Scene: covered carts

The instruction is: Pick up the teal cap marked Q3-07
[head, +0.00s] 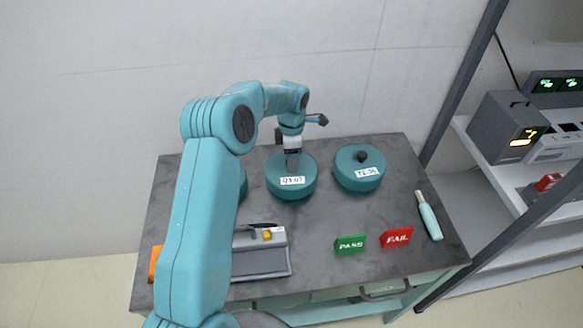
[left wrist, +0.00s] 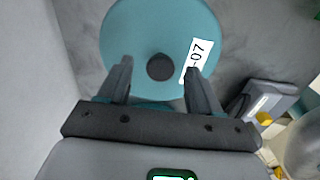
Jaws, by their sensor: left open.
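The teal cap marked Q3-07 (head: 291,188) is a round lid with a white label, on the dark table top (head: 330,220). In the left wrist view the cap (left wrist: 135,28) fills the upper middle, with a dark round knob (left wrist: 160,67) and a label partly covered by a finger. My left gripper (head: 292,162) is above the cap in the head view. In the left wrist view its fingers (left wrist: 158,80) are apart, with the knob showing between their tips. I cannot tell whether they touch it. My right gripper is not in view.
A second teal cap (head: 360,168) with another label stands to the right. A third is mostly hidden behind my arm. Green PASS (head: 350,244) and red FAIL (head: 397,237) signs, a teal-handled tool (head: 429,216) and a grey device (head: 262,256) are nearer the front.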

